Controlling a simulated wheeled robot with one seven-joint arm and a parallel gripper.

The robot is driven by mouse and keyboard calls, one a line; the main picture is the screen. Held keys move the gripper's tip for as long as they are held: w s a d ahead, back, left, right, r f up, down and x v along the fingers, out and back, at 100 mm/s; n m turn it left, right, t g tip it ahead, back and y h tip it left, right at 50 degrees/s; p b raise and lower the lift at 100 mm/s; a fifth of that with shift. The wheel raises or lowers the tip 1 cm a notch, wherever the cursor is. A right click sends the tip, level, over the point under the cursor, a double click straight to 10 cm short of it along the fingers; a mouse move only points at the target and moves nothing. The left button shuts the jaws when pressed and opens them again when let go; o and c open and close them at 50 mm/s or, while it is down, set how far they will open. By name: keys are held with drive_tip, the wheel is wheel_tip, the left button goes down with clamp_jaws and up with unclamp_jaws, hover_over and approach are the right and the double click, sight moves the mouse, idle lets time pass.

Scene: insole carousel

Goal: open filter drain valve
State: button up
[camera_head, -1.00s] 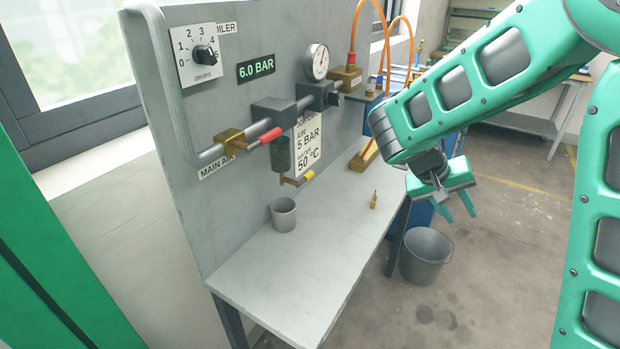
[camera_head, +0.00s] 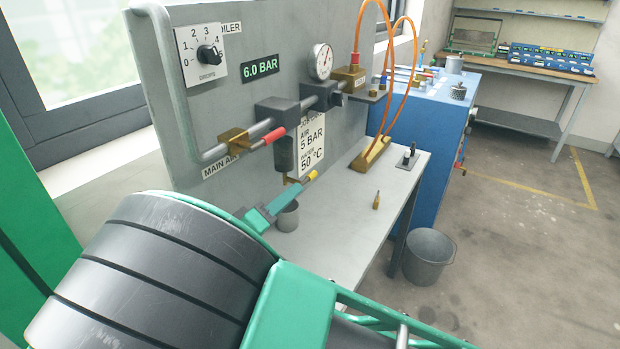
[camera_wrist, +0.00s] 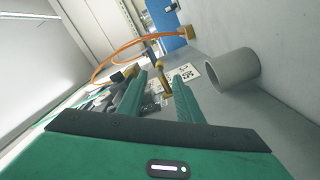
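The filter (camera_head: 284,154) is a dark bowl hanging under the pipe on the grey panel. The drain valve is a small brass fitting beneath it with a yellow handle tip (camera_head: 311,176). A grey cup (camera_head: 288,218) stands below on the bench and also shows in the wrist view (camera_wrist: 234,68). My gripper (camera_head: 288,197) is just below and left of the yellow tip in the head view, and partly covers the brass fitting and cup. In the wrist view my gripper (camera_wrist: 160,76) is open, with a brass part between or beyond its fingers; contact cannot be told.
A red-handled main air valve (camera_head: 273,135) sits above left. Orange hoses (camera_head: 412,70) rise from brass fittings at the right. A small brass piece (camera_head: 376,200) stands on the bench (camera_head: 345,235). A bucket (camera_head: 428,257) stands on the floor.

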sight(306, 181)
drive_tip(key=x, duration=1)
drive_tip(key=shift+w, duration=0.25)
